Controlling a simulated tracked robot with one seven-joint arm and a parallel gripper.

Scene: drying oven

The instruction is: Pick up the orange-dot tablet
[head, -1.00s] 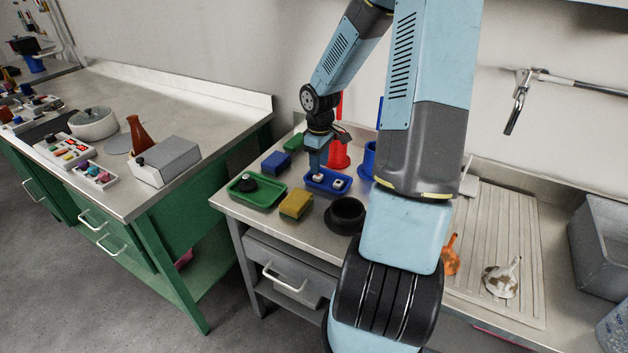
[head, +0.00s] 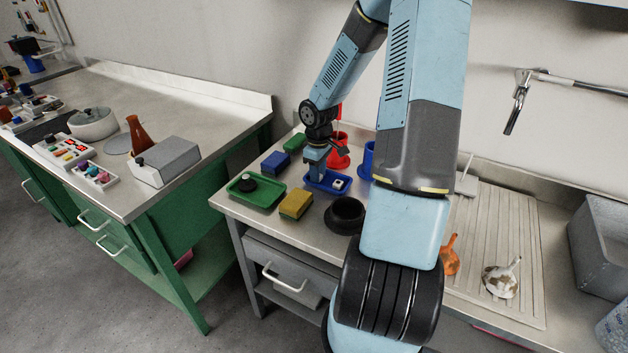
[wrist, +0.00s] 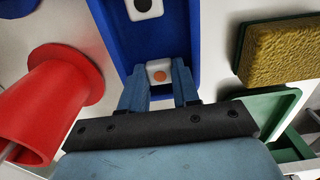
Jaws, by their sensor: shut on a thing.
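The orange-dot tablet (wrist: 159,74) is a small white block with an orange dot on top, in the wrist view between my gripper's fingertips. My gripper (wrist: 160,90) is shut on it, one finger on each side, over the blue tray (wrist: 184,40). In the head view my gripper (head: 317,172) is down at the left part of the blue tray (head: 322,188), and the held tablet is hidden there. A second white tablet with a dark dot (wrist: 143,8) lies in the tray; it also shows in the head view (head: 338,184).
A red holder (wrist: 50,100) stands close to the tray. A yellow sponge (head: 296,204), a green tray (head: 256,193) with a black-knobbed item, a blue sponge (head: 275,161) and a black bowl (head: 345,214) surround it. A ribbed drainboard (head: 490,240) lies right.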

